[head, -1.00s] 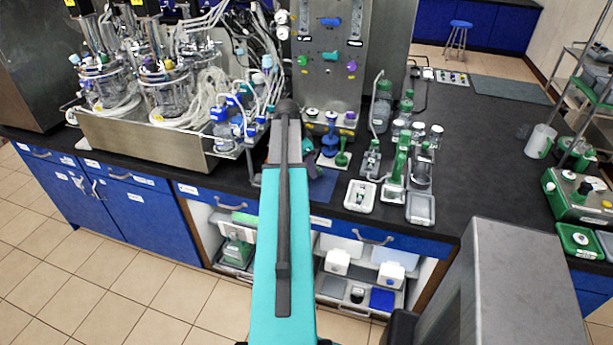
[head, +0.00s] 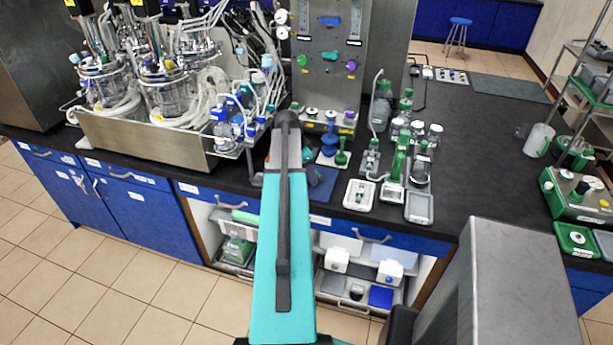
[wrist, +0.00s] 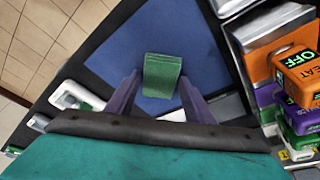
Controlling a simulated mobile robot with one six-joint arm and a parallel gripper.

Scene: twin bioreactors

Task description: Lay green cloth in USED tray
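A folded green cloth (wrist: 162,75) shows in the wrist view over the blue mat (wrist: 215,65). My gripper (wrist: 160,80) has its two purple fingers apart, one on each side of the cloth, with a small gap on both sides. I cannot tell how high the fingertips are above the mat. In the head view the mat (head: 322,186) shows beside my arm, which hides the cloth. A grey tray (head: 420,219) lies at the bench's front edge, right of the mat. I cannot read a USED label on any tray.
A white tray (head: 352,202) with a small item lies between mat and grey tray. Blue and green stands (head: 329,142) are close behind the mat. An orange block (wrist: 295,65) is at the right in the wrist view.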

